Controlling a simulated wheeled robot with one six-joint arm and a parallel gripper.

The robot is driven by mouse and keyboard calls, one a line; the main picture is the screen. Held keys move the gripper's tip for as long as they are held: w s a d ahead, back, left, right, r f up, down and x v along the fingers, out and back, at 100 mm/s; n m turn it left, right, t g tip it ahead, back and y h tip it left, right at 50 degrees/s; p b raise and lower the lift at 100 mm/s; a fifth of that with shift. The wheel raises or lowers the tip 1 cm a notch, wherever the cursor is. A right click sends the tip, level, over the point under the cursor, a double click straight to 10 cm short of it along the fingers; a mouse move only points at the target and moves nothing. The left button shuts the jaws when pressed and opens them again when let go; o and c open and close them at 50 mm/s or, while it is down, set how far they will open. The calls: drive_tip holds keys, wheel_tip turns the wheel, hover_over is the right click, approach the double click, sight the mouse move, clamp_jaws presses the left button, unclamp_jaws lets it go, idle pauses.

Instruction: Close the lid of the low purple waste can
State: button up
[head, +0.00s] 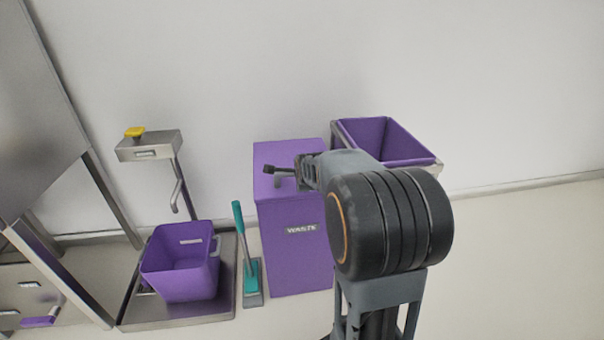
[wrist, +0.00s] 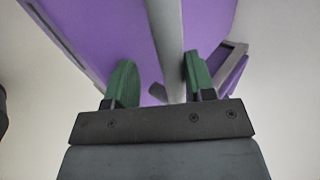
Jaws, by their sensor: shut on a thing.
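The purple waste can (head: 295,255) with a "WASTE" label stands against the wall in the middle of the head view. Its purple lid (head: 272,153) looks flat across the top, and no opening shows, though my arm covers its right part. My gripper (head: 284,176) is over the lid, by a small dark bar. The can's right side is hidden behind my arm.
An open purple bin (head: 180,268) sits on a steel scale platform at left. A teal-handled brush (head: 240,235) stands between it and the can. Another open purple bin (head: 385,142) in a steel frame is close at right. Floor at far right is clear.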

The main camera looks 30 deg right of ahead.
drive_tip(key=shift+o, duration=0.4)
drive_tip(key=shift+f, duration=0.25)
drive_tip(key=shift+s+a+r, duration=0.1)
drive_tip(key=shift+s+r, duration=0.05)
drive_tip(key=p+v, duration=0.5)
drive_tip(key=v, duration=0.8)
drive_tip(key=shift+s+r, duration=0.15)
drive_tip(key=shift+r, duration=0.15)
